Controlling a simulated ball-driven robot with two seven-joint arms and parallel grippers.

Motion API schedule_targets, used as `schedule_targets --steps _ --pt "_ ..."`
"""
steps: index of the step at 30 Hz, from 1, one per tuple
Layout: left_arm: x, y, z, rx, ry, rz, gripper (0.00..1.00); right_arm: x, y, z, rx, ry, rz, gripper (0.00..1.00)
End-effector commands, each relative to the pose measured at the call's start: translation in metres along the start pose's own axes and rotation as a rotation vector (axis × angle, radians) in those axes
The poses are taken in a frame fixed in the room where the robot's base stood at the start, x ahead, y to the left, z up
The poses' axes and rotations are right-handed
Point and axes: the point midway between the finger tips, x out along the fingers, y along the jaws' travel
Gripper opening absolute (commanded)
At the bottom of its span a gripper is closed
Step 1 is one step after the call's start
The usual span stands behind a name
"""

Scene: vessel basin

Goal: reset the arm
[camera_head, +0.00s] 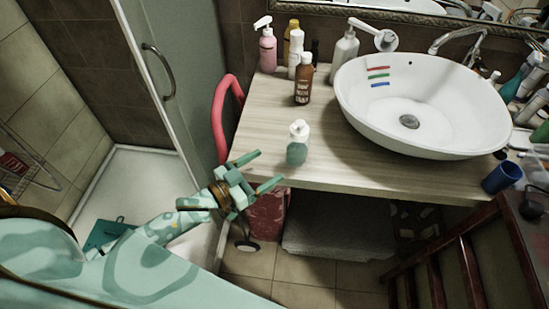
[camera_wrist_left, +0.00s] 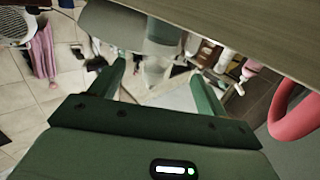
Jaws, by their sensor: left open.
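My left arm comes in from the left in the head view. Its gripper (camera_head: 262,171) is open and empty, beside the front left edge of the wooden counter (camera_head: 330,168). A teal bottle with a white pump (camera_head: 297,145) stands upright on the counter just beyond the gripper and apart from it. In the left wrist view the two green fingers of the gripper (camera_wrist_left: 163,90) are spread, with nothing held between them. My right gripper does not show in either view.
A white basin (camera_head: 425,125) fills the counter's right side. Several bottles, including a brown one (camera_head: 303,82), stand at the back left. A pink-red curved tube (camera_head: 218,115) is beside the counter's left edge. A blue cup (camera_head: 501,178) stands at the right. The counter's front left is mostly clear.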

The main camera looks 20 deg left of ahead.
Motion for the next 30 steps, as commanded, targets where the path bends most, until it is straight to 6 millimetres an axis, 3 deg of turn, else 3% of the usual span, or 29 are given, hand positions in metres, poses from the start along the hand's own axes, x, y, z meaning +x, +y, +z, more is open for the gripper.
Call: schedule_targets --steps 20,25,30 --pt "-0.002 0.002 0.001 0.029 -0.03 -0.029 0.76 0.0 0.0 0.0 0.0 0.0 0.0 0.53" --pt "-0.011 0.006 0.003 0.175 -0.226 -0.181 0.76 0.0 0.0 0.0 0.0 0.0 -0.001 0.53" --pt "-0.051 0.003 0.002 0.351 -0.555 -0.333 0.76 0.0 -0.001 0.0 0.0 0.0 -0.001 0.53"
